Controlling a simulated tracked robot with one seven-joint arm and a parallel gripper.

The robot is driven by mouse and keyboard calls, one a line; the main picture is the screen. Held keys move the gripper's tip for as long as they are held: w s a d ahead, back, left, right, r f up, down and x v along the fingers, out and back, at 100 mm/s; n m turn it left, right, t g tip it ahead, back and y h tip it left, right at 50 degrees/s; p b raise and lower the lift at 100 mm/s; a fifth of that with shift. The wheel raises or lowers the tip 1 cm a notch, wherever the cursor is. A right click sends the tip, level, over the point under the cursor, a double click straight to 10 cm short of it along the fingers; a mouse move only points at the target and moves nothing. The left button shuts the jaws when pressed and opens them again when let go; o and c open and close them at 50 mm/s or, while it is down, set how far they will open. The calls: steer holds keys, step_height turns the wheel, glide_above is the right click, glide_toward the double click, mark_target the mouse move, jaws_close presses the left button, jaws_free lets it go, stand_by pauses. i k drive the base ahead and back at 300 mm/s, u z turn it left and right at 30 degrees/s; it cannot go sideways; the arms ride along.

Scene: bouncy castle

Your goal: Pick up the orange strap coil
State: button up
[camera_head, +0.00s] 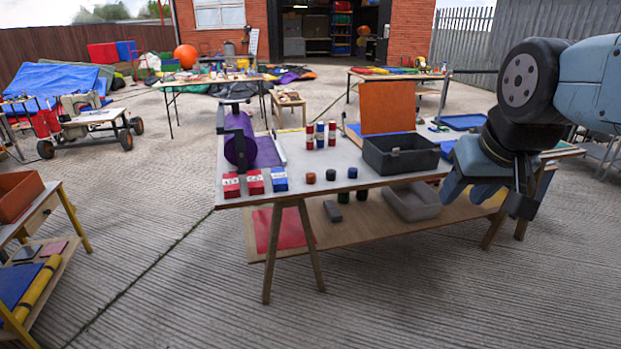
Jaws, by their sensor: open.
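A small red-orange coil (311,178) stands near the front edge of the grey-topped table (296,196); it is the only orange-looking coil I can make out, and its exact colour is hard to tell. The arm hides part of the table's right end.
Red boxes (254,182) and a blue box (279,179) stand left of the coils. A black bin (401,155) stands to their right. Several red and blue cylinders (320,136) stand behind. A purple roll (239,141) lies at the left. A lower shelf (375,232) juts forward.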

mark_target(309, 177)
steer(key=u, duration=0.05)
steer(key=i, duration=1)
steer(key=z, duration=0.05)
